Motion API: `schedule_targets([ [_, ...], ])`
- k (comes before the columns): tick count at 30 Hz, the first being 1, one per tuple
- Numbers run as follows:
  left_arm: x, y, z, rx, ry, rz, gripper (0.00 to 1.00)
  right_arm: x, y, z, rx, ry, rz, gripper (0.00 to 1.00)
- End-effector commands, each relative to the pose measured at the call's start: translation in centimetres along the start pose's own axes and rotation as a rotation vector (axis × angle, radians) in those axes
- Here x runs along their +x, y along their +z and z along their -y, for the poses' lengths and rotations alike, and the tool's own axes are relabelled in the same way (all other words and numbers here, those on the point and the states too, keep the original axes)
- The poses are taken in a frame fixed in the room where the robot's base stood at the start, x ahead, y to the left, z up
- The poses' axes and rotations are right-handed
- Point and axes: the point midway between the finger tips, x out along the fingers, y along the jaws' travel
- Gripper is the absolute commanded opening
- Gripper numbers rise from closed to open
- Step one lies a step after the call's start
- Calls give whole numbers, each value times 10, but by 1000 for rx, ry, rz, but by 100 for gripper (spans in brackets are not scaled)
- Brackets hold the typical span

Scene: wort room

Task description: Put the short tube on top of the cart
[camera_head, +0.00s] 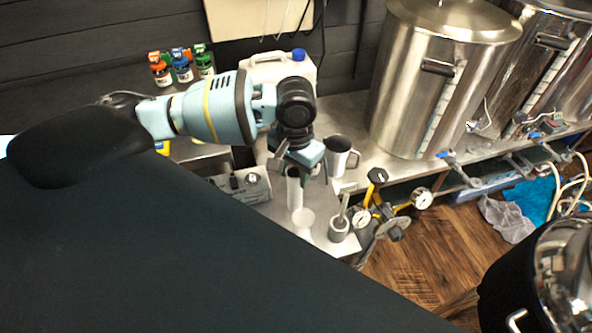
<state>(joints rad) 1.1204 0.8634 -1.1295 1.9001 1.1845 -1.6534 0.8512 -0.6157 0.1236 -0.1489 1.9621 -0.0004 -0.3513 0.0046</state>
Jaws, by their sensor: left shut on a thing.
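My left gripper (303,160) points down over the steel bench and is shut on a pale tube (294,190), which hangs upright below the fingers. The tube looks like the short tube; its upper end is hidden by the gripper. A round white piece (303,217) shows just below it, and I cannot tell whether it is the tube's foot or a separate thing. I cannot make out a cart for certain. My right gripper is not in view.
On the bench (352,183) stand a steel jug (338,155), a small cup with a rod (339,226), a grey box (243,186) and a white jug (282,70). Colored bottles (182,68) stand behind. Large steel kettles (432,85) fill the right. Yellow-handled gauges (374,205) stick out in front.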

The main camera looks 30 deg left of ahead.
Motion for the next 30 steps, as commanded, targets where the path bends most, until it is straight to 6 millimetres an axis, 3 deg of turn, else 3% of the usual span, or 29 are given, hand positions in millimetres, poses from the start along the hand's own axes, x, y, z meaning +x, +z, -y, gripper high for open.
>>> schedule_targets([
  [12,3,0,0,-1,-1,-3,4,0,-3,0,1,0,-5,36],
  [13,3,-1,0,0,-1,-4,41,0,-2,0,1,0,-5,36],
  [17,3,0,0,0,-1,-3,58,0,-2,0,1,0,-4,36],
  [30,-6,-1,0,0,0,-4,60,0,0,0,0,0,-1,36],
])
